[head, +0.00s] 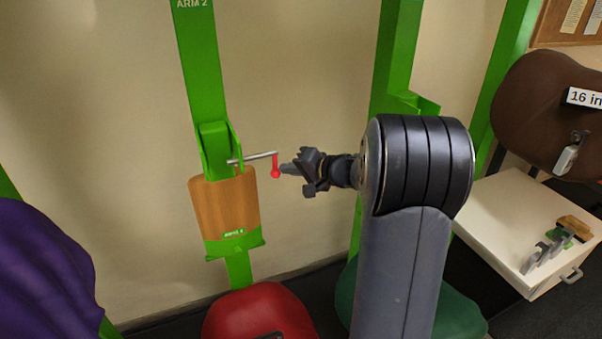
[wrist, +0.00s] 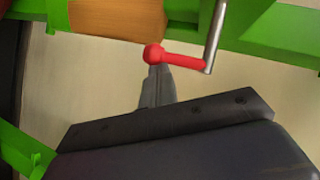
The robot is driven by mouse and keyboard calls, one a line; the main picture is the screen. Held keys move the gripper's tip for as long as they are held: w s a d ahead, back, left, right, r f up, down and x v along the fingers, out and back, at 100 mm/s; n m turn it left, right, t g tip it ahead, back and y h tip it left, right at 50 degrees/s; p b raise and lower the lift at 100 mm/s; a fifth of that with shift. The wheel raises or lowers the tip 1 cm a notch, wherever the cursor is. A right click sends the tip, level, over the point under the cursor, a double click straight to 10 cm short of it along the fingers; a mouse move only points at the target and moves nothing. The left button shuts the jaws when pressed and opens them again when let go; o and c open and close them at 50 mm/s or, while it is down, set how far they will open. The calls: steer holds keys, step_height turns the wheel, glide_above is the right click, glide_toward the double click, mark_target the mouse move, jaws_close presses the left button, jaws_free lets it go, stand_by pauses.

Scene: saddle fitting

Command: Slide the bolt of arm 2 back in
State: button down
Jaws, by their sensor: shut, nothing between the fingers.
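Arm 2 (head: 203,65) is a green upright with its label at the top and a wooden block (head: 224,207) on its lower part. Its bolt (head: 259,156) is a silver rod sticking out to the right of the green bracket, with a red handle (head: 275,167) hanging down and ending in a ball. In the wrist view the rod (wrist: 215,35) and the red handle (wrist: 178,57) show beyond the fingers. My gripper (head: 285,169) is shut and empty, its tips just right of the red ball. In the wrist view the fingertips (wrist: 157,75) are at the ball; I cannot tell whether they touch.
A red saddle (head: 260,314) is below arm 2, and a purple covered shape (head: 42,275) is at the left. A second green upright (head: 398,55) stands behind my arm. At the right are a brown saddle (head: 535,110) and a white cabinet (head: 500,220) with tools on top.

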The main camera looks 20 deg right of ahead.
steer(key=a+b, duration=0.3)
steer(key=a, duration=0.3)
steer(key=shift+a, duration=0.15)
steer(key=shift+r, duration=0.1)
